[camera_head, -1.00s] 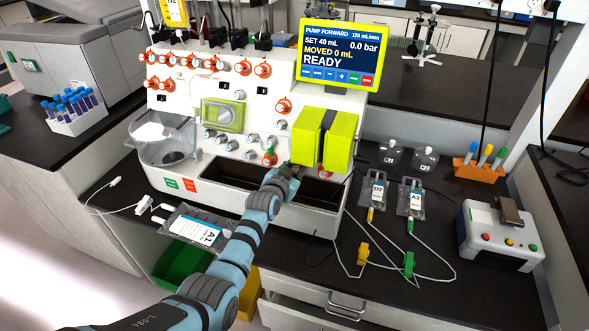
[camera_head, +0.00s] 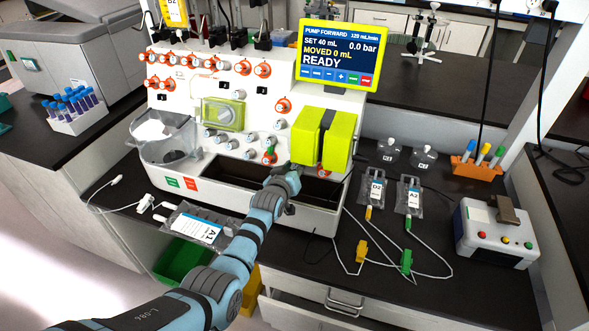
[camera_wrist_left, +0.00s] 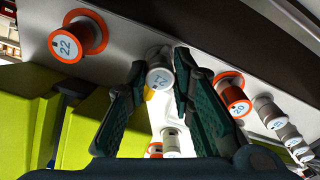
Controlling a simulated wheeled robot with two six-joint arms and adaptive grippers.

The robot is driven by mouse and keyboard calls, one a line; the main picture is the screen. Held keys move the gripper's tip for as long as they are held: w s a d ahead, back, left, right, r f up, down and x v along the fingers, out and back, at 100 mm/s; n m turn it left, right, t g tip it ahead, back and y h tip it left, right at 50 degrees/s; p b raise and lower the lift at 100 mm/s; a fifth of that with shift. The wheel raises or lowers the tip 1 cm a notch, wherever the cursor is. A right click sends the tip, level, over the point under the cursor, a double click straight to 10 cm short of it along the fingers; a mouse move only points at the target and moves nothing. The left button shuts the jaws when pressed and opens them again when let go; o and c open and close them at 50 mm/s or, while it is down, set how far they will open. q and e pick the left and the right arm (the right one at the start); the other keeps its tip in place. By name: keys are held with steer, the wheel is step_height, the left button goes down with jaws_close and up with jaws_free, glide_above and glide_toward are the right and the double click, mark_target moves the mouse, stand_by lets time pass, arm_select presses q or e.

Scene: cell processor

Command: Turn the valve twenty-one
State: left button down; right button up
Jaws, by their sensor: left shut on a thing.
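Valve twenty-one (camera_wrist_left: 160,76) is a white knob on the white panel, with its number on the end face, in the left wrist view. My left gripper's two dark green fingers (camera_wrist_left: 161,84) stand on either side of it and are shut on it. In the head view my left gripper (camera_head: 284,168) is at the lower panel, just below the yellow-green boxes, and its wrist hides the valve. Valve twenty-two (camera_wrist_left: 72,43) and valve twenty (camera_wrist_left: 233,97), both with orange collars, flank it. My right gripper is not in view.
Yellow-green boxes (camera_head: 339,140) jut out close beside my gripper. An open dark tray (camera_head: 236,175) lies below the panel. The screen (camera_head: 337,54) reads READY, MOVED 0 mL. Bag A1 (camera_head: 193,228) lies near my arm; bags and tubes lie at right.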

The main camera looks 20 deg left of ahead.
arm_select(q)
steer(key=shift+f+n, duration=0.1)
steer(key=shift+n, duration=0.6)
steer(key=c, duration=1.4)
jaws_free()
steer(key=v, duration=1.2)
